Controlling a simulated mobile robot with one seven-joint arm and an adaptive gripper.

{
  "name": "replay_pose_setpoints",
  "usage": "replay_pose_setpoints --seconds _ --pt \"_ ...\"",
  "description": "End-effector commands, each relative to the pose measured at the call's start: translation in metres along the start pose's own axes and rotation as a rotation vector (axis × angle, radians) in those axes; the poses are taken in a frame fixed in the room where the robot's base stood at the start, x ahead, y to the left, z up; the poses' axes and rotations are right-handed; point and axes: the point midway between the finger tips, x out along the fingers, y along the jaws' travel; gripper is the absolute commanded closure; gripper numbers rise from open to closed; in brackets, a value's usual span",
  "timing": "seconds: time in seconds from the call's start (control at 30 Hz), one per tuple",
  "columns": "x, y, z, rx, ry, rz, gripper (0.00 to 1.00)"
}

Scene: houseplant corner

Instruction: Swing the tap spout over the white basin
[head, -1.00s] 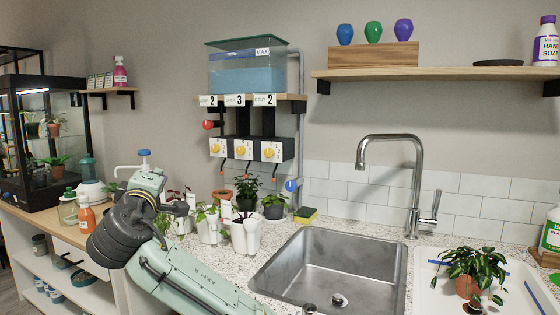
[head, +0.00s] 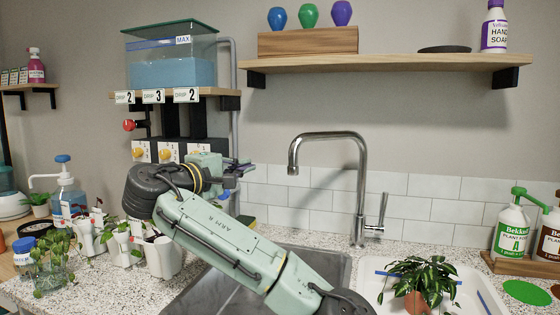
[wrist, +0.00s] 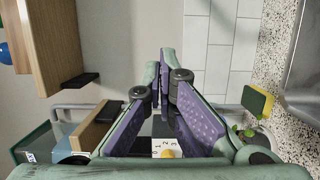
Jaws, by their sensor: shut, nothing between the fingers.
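The chrome tap (head: 361,190) stands behind the sinks, with its lever on the right. Its arched spout (head: 293,165) points left and forward, with its tip over the steel sink (head: 338,262). The white basin (head: 455,306) is to the right of the steel sink and holds a potted plant. My gripper (head: 238,168) is shut and empty, left of the spout tip and apart from it in the head view. In the wrist view my gripper (wrist: 163,95) shows its purple-padded fingers; the spout is not visible there.
Behind my gripper is the dosing unit with yellow knobs (head: 138,153). A wooden shelf (head: 390,63) hangs above the tap. A sponge (wrist: 257,101) shows in the wrist view.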

Motion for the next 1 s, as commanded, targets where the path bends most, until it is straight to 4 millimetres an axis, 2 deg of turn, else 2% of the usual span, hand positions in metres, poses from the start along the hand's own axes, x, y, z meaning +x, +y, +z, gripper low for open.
replay_pose_setpoints --seconds 0.37,0.47,0.9,1.0 --pt "0.007 0.001 0.000 0.000 -0.002 -0.001 1.00" --pt "0.020 0.002 0.001 0.000 -0.003 -0.001 1.00" --pt "0.103 0.003 0.001 0.000 -0.002 -0.002 1.00" --pt "0.096 0.002 0.015 0.000 0.000 0.001 1.00"
